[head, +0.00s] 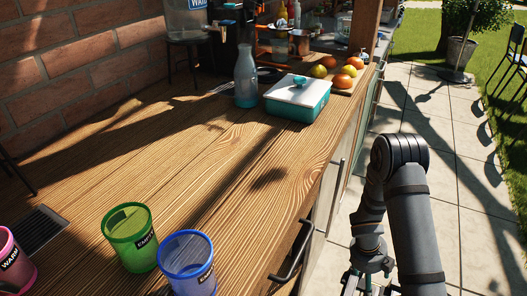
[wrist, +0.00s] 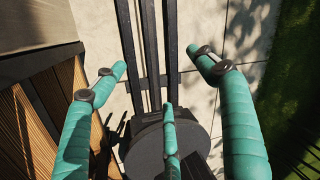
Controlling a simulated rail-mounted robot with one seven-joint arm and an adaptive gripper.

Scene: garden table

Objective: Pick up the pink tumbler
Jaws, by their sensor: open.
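The pink tumbler (head: 14,265) stands at the lower left of the head view, partly cut off by the picture's left edge. It has a dark label. A green tumbler (head: 127,245) and a blue tumbler (head: 188,270) stand to its right on the wooden table (head: 190,150). My gripper (wrist: 160,65) is open and empty in the wrist view, its teal fingers spread above the paving beside the table. In the head view it is low at the right, partly cut off, far from the pink tumbler. No tumbler shows in the wrist view.
A dark grate (head: 35,232) lies between the pink and green tumblers. A glass bottle (head: 246,78), a teal box with a white lid (head: 297,100) and a board of fruit (head: 347,78) stand farther back. The table's middle is clear. A door handle (head: 293,255) projects from the front.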

